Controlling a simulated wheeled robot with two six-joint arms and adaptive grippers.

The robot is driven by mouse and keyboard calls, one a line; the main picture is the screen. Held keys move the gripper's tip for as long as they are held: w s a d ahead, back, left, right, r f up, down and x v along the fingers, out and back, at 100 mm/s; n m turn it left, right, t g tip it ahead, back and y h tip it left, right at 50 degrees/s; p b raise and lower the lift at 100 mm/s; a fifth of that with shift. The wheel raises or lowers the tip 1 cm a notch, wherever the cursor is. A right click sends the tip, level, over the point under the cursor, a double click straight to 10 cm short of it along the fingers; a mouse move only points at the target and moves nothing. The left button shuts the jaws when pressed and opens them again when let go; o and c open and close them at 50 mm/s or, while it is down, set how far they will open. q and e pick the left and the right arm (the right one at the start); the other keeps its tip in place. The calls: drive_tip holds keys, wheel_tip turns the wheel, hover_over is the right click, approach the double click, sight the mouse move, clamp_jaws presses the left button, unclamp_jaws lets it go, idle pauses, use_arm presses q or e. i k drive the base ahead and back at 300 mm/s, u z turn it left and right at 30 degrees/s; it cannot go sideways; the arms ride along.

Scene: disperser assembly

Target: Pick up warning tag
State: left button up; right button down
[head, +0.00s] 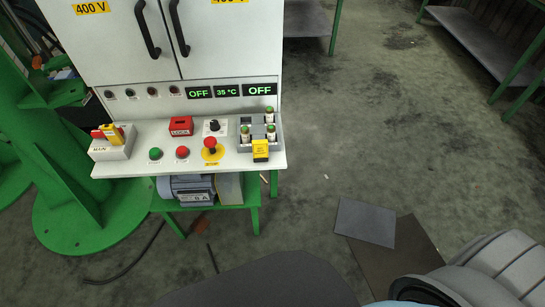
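A small yellow tag-like piece (260,150) with dark marks, which looks like the warning tag, is at the front of a grey holder (249,133) on the right end of the white control shelf (225,163). I cannot tell whether it hangs or stands there. Neither of my grippers shows in the head view. Only grey parts of my own body show at the bottom right.
A red LOCK box (181,126), a yellow-based red stop button (211,147) and a MAIN switch box (112,143) are on the shelf. A blue-grey motor (188,190) is below.

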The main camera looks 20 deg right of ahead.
sight(260, 148)
drive_tip(key=z, duration=0.6)
drive_tip(key=i, duration=0.9)
drive_tip(key=u, duration=1.25)
drive_tip(key=k, duration=1.15)
drive_tip(key=z, duration=1.9)
